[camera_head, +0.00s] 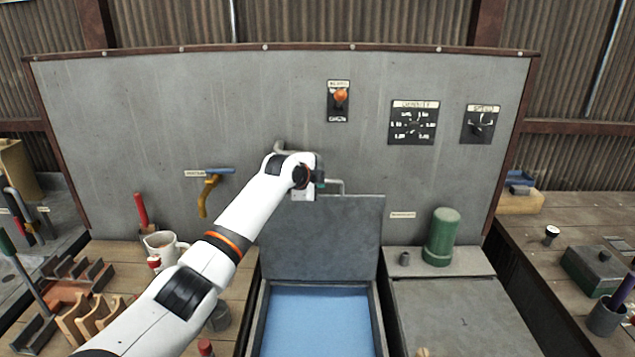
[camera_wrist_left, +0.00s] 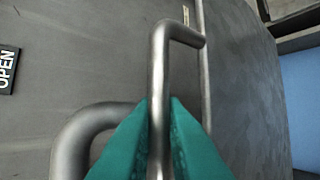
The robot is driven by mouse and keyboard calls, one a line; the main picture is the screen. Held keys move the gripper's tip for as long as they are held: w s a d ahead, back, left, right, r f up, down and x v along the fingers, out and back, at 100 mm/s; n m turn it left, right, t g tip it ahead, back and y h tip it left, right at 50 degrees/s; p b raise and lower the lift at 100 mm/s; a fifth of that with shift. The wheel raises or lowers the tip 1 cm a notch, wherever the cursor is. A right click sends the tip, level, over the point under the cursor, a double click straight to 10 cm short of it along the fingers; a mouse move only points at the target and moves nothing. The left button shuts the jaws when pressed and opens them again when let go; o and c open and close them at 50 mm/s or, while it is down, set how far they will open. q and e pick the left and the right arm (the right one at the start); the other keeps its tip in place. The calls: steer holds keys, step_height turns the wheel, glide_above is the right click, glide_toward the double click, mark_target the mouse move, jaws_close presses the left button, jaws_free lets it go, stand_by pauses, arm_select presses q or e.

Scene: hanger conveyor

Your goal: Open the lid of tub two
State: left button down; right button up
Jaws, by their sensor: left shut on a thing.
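A tub (camera_head: 253,325) with a pale blue inside stands open at the bottom middle of the head view. Its grey lid (camera_head: 325,240) stands raised, close to the back panel. My left gripper (camera_head: 319,184) is at the lid's top edge. In the left wrist view its teal fingers (camera_wrist_left: 160,105) are shut on the lid's bent metal handle (camera_wrist_left: 160,70). Part of the handle (camera_head: 338,183) shows right of the gripper in the head view. The lid also shows in the wrist view (camera_wrist_left: 245,90). I can read no tub number. My right gripper is out of view.
A closed grey lid (camera_head: 465,310) with a green cylinder (camera_head: 441,237) behind it is on the right. A mug (camera_head: 162,246) and wooden racks (camera_head: 98,320) are on the left. The grey back panel (camera_head: 150,120) carries switches and a blue-and-yellow lever (camera_head: 209,190).

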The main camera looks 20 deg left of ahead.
arm_select(q)
steer(key=c, duration=1.5)
jaws_free()
steer(key=shift+s, duration=0.1)
steer(key=b+v, duration=0.3)
steer(key=v, duration=0.8)
steer(key=shift+s+r, duration=0.2)
steer(key=shift+s, duration=0.15)
steer(key=shift+f, duration=0.1)
